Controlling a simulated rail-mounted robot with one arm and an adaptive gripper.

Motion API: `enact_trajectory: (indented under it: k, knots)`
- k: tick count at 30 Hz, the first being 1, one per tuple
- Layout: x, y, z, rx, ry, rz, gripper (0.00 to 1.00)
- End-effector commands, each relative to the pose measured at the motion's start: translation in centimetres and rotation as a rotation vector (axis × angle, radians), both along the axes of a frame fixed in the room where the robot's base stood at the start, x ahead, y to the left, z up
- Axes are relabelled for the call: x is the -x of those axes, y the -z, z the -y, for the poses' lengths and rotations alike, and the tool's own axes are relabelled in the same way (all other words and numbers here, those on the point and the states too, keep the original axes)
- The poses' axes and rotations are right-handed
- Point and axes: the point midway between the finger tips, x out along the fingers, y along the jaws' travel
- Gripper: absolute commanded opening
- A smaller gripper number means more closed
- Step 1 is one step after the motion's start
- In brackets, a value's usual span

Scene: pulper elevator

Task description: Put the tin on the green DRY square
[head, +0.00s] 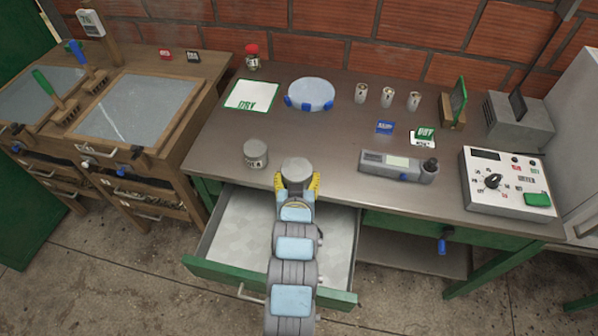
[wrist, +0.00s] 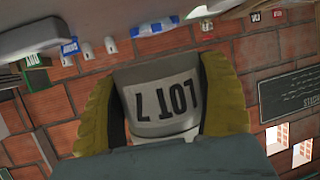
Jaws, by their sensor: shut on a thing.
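My gripper (head: 298,182) is shut on a grey tin (head: 297,168), with a yellow finger on each side of it. The tin is at the front edge of the table, above the open drawer; its exact height is hard to tell. In the wrist view the tin (wrist: 165,98) fills the space between the fingers, and its label reads LOT 7 upside down. The DRY square (head: 252,96), white with a green border and green lettering, lies bare at the table's back left, beyond and left of my gripper.
A second grey tin (head: 255,153) stands just left of my gripper. A round blue-padded dish (head: 311,94) is right of the square, and a red-lidded jar (head: 252,57) is behind it. A grey handheld device (head: 398,166) lies to the right. The open drawer (head: 240,225) is empty.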

Motion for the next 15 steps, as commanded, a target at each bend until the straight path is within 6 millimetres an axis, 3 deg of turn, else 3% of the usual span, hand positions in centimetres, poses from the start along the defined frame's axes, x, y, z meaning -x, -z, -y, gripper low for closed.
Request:
enact_trajectory:
  k: [8, 15]
  knots:
    - [-0.6, 0.2, 0.0, 0.000, 0.000, 0.001, 0.35]
    - [-3.9, 1.7, 0.2, -0.001, 0.001, 0.001, 0.35]
